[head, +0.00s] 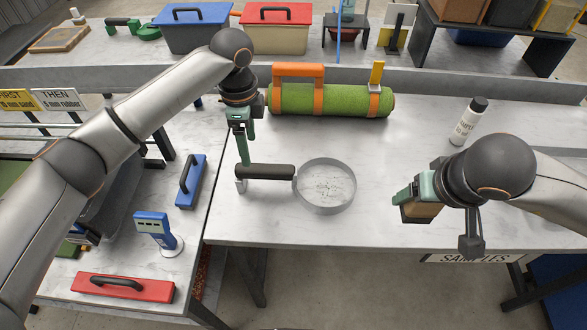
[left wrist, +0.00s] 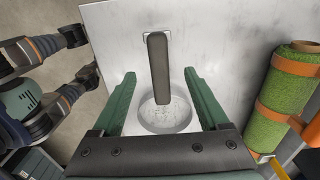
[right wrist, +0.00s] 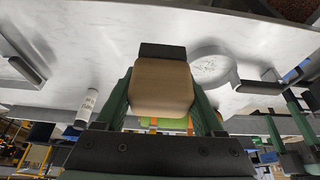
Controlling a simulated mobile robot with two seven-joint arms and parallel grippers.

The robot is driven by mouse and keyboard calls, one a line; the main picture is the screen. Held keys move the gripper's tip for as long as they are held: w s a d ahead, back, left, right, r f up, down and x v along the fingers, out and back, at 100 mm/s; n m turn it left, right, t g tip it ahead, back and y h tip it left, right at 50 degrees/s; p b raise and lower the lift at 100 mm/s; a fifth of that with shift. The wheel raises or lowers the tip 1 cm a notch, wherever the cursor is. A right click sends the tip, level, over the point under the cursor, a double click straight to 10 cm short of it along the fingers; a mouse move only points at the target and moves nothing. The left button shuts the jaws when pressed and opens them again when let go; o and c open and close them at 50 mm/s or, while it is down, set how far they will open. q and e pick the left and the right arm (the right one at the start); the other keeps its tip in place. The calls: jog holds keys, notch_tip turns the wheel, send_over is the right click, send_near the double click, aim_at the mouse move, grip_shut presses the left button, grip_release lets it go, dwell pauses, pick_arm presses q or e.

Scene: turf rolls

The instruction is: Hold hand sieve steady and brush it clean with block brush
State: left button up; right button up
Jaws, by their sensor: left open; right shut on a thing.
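The hand sieve (head: 326,209) lies on the pale worktop, a round pan with a metal rim and dark specks inside. Its dark handle (head: 270,171) points left; the handle's end is at a small metal bracket (head: 241,186). My left gripper (head: 243,160) is open above the handle; in the left wrist view the handle (left wrist: 158,65) shows between the spread fingers, with no grip on it. My right gripper (head: 412,200) is shut on the block brush (right wrist: 160,88), a wooden block with a dark bristle end, held right of the sieve.
A green turf roll (head: 335,101) with orange straps lies behind the sieve. A white bottle (head: 466,125) stands at the back right. The worktop between sieve and brush is clear.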

aim_at(253, 177)
pick_arm(q)
notch_tip(253, 177, down, 10)
jog(key=shift+s+f+b, duration=0.15)
jog(key=shift+f+b, duration=0.05)
jog(key=shift+b, duration=0.3)
pick_arm(e)
jog(key=shift+s+f, duration=0.15)
jog(key=shift+f, duration=0.3)
pick_arm(q)
jog(key=shift+f+b, duration=0.55)
jog(key=shift+f, duration=0.1)
pick_arm(e)
jog(key=shift+f, duration=0.55)
pick_arm(q)
jog(key=shift+c, duration=0.2)
grip_shut()
pick_arm(e)
jog(key=shift+r, duration=0.15)
